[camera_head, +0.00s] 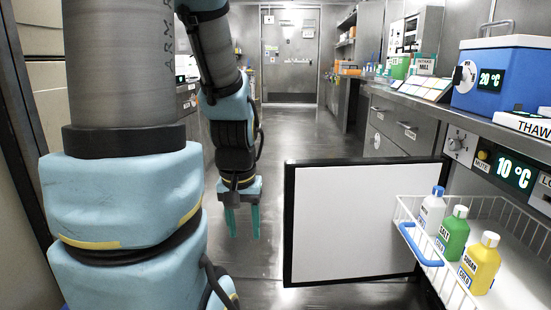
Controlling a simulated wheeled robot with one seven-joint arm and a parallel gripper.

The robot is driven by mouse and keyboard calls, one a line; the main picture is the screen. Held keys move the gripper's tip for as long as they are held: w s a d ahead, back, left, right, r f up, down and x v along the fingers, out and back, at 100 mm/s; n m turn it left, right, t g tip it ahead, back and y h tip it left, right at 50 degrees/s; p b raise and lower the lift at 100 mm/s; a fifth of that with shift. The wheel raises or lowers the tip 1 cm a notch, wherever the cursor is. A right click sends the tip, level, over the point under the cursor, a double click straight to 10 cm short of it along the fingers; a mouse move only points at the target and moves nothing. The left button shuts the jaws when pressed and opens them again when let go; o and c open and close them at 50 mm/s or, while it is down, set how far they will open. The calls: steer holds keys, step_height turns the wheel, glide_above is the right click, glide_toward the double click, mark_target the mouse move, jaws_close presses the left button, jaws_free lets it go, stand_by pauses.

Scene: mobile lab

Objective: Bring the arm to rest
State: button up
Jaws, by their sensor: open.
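My gripper (243,220) hangs from my light-blue arm in the middle of the head view, over the steel floor. Its two teal fingers point down and stand apart, with nothing between them. My arm is bent, with its forearm hanging down. The gripper is left of the open white door panel (365,220), and a gap shows between them in the picture.
The black-framed panel stands across the aisle by a wire basket (414,238) with a blue handle. White (431,211), green (453,232) and yellow (479,264) bottles stand in it. A blue 20 °C bath (505,78) sits on the right counter. The aisle floor (285,135) behind is clear.

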step_height(320, 180, up, 34)
steer(key=p, duration=3.1)
steer(key=shift+f+p, duration=0.25)
steer(key=shift+p, duration=0.1)
steer(key=shift+o, duration=0.2)
